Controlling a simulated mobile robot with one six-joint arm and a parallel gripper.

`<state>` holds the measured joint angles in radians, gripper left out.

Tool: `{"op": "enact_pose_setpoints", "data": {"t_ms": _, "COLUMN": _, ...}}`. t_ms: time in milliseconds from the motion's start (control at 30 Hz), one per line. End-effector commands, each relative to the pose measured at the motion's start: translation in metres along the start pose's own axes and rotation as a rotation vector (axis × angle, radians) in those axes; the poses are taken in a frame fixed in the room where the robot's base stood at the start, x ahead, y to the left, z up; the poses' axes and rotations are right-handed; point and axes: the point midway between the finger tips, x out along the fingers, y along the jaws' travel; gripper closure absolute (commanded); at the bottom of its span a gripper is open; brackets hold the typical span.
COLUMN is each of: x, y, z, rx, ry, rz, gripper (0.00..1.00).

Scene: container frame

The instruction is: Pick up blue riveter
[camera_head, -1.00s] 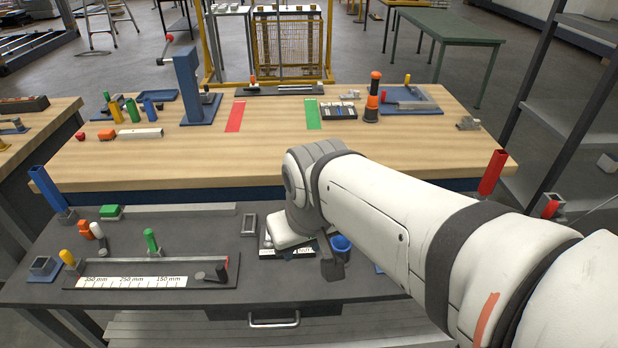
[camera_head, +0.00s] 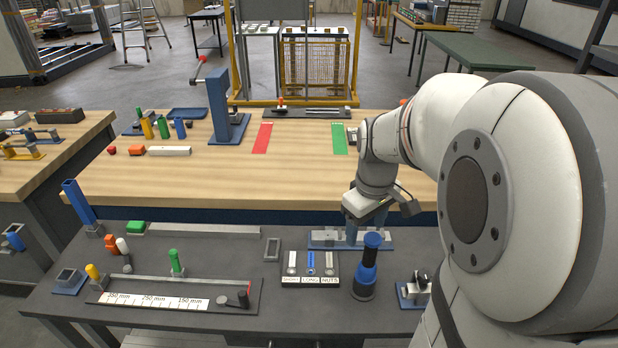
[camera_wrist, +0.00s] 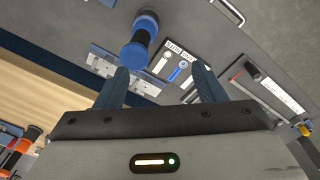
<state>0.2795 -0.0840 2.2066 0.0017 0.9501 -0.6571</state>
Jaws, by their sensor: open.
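In the wrist view, the riveter (camera_wrist: 140,42) appears beyond the fingertips, toward the left finger. My gripper (camera_wrist: 160,72) is open, with nothing between its two blue fingers. The riveter is apart from the fingers; how far is hard to tell.
The labelled tray (camera_head: 310,280) holds small parts left of the riveter. A small blue-based fixture (camera_head: 414,290) stands close to its right. The blue plate (camera_head: 322,240) lies behind. The wooden table (camera_head: 210,180) lies beyond the bench.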

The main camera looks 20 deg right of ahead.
Motion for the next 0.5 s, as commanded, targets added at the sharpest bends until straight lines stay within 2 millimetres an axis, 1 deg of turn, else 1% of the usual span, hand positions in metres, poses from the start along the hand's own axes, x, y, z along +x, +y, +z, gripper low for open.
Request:
{"op": "enact_pose_setpoints", "data": {"t_ms": 33, "x": 0.005, "y": 0.013, "z": -0.003, "rx": -0.026, "ry": -0.020, "rz": -0.014, "gripper": 0.37}}
{"op": "enact_pose_setpoints", "data": {"t_ms": 100, "x": 0.012, "y": 0.027, "z": -0.006, "rx": -0.068, "ry": -0.036, "rz": -0.027, "gripper": 0.37}}
{"op": "enact_pose_setpoints", "data": {"t_ms": 200, "x": 0.018, "y": 0.039, "z": -0.008, "rx": -0.108, "ry": -0.049, "rz": -0.039, "gripper": 0.37}}
{"op": "enact_pose_setpoints", "data": {"t_ms": 300, "x": 0.026, "y": 0.044, "z": -0.009, "rx": -0.126, "ry": -0.055, "rz": -0.046, "gripper": 0.37}}
{"op": "enact_pose_setpoints", "data": {"t_ms": 500, "x": 0.047, "y": 0.042, "z": -0.007, "rx": -0.130, "ry": -0.056, "rz": -0.048, "gripper": 0.37}}
